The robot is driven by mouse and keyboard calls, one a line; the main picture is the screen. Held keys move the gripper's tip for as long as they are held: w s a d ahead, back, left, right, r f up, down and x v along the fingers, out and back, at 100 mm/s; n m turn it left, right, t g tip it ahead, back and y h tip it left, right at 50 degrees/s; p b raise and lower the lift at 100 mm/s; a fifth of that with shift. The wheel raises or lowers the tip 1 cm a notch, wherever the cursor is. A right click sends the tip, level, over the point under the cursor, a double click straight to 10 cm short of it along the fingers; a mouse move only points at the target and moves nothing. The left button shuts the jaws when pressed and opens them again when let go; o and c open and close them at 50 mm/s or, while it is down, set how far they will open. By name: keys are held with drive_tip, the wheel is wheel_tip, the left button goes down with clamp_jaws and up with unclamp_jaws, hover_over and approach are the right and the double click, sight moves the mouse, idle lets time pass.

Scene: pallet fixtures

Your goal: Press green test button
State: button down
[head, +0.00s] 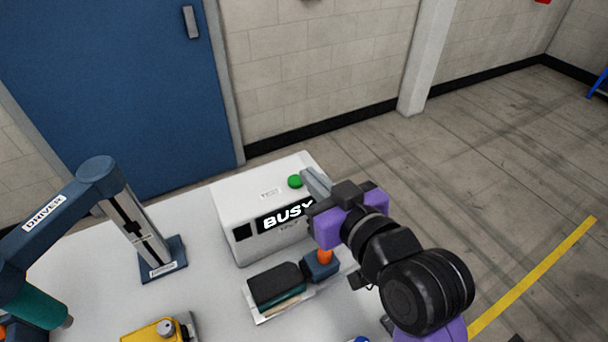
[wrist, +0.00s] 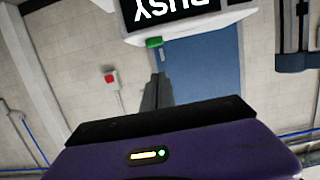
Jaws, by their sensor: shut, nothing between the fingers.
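The green button (head: 295,181) sits on top of a white tester box (head: 240,209), near its right end. The box's front display (head: 287,216) reads "BUSY". My gripper (head: 312,180) is shut and empty, with its fingertips just right of the button in the head view. Whether they touch it I cannot tell. In the wrist view the scene is upside down. The green button (wrist: 154,42) shows there at the box edge, just beyond the fingertips (wrist: 157,85), with a small gap in the picture.
A dark fixture with a black part (head: 275,285) and an orange-topped blue block (head: 322,267) lies in front of the box. A blue "DRIVER" arm (head: 65,205) stands left. A yellow part (head: 150,332) is at the front. Bare white table (head: 205,270) lies between.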

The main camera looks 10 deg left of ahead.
drive_tip(key=v, duration=0.6)
drive_tip(key=shift+w+r+b, duration=0.1)
drive_tip(key=shift+r+b, duration=0.1)
drive_tip(key=shift+b, duration=0.15)
drive_tip(key=d+r+m+t, duration=0.2)
drive_tip(key=d+r+t, duration=0.1)
drive_tip(key=r+t, duration=0.1)
drive_tip(key=s+d+f+m+t+h, duration=0.2)
drive_tip(key=s+d+f+m+h, duration=0.1)
drive_tip(key=s+d+f+h, duration=0.4)
drive_tip(key=s+d+f+g, duration=0.1)
drive_tip(key=s+d+f, duration=0.2)
drive_tip(key=s, duration=0.5)
drive_tip(key=s+d+f+m+g+h, duration=0.1)
drive_tip(key=s+d+f, duration=0.2)
drive_tip(key=s+f, duration=0.2)
drive_tip(key=s+d+f+g, duration=0.2)
drive_tip(key=s+d+f, duration=0.1)
drive_tip(key=s, duration=0.8)
drive_tip(key=shift+s+f+m+h, duration=0.15)
drive_tip(key=shift+f+m+h, duration=0.15)
drive_tip(key=shift+f+m, duration=0.1)
